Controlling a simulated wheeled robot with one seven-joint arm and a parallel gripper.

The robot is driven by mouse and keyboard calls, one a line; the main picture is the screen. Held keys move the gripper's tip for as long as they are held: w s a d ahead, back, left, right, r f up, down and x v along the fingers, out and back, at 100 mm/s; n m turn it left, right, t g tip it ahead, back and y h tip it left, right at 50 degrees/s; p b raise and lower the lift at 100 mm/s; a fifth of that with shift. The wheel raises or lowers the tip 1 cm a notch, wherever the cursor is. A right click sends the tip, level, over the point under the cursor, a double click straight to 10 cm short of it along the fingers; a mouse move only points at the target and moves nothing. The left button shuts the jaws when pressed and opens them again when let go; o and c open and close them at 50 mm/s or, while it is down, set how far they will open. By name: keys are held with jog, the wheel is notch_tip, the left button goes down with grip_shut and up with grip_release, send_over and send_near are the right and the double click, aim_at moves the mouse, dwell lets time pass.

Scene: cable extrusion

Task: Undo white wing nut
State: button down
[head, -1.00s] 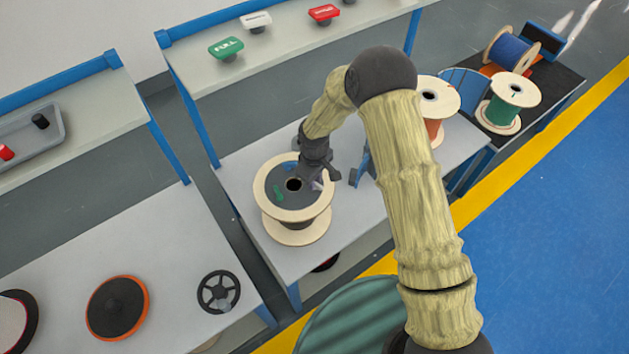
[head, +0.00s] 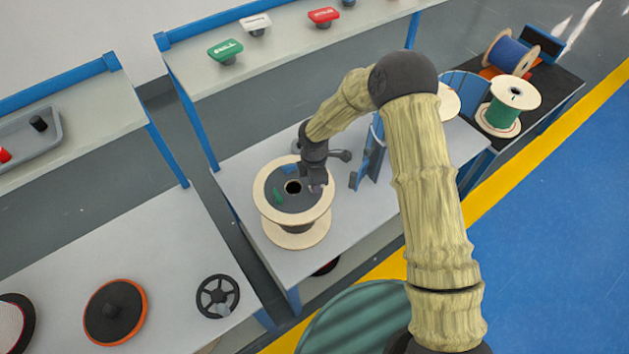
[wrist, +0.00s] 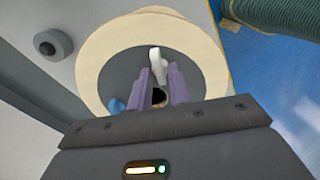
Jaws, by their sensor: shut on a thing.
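The white wing nut (wrist: 157,62) shows in the wrist view on the dark round face (wrist: 122,78) of a cream-rimmed reel. My gripper (wrist: 160,78) has purple fingers, one on each side of the nut, and is shut on it. In the head view my gripper (head: 317,187) reaches down to the right part of the reel's face and hides most of the nut. The reel (head: 268,212) lies flat on the grey table, with a dark centre hole (head: 293,187). A green wing nut (head: 278,196) and a blue wing nut (wrist: 117,105) sit on the same face.
A blue upright bracket (head: 369,165) stands just right of my gripper. Green (head: 507,110) and blue (head: 511,52) cable spools stand on the dark table at the right. A shelf with green (head: 225,50), white and red signs runs behind. The left table holds discs and a handwheel (head: 217,296).

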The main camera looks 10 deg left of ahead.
jog(key=n, duration=0.4)
jog(key=shift+r+n+p, duration=0.1)
jog(key=shift+n+p, duration=0.2)
jog(key=shift+p, duration=0.1)
jog(key=n, duration=0.4)
jog(key=shift+p, duration=0.4)
jog(key=c, duration=1.5)
grip_release()
notch_tip(320, 180, up, 17)
jog(key=shift+r+b, duration=0.15)
jog(key=shift+b, duration=0.95)
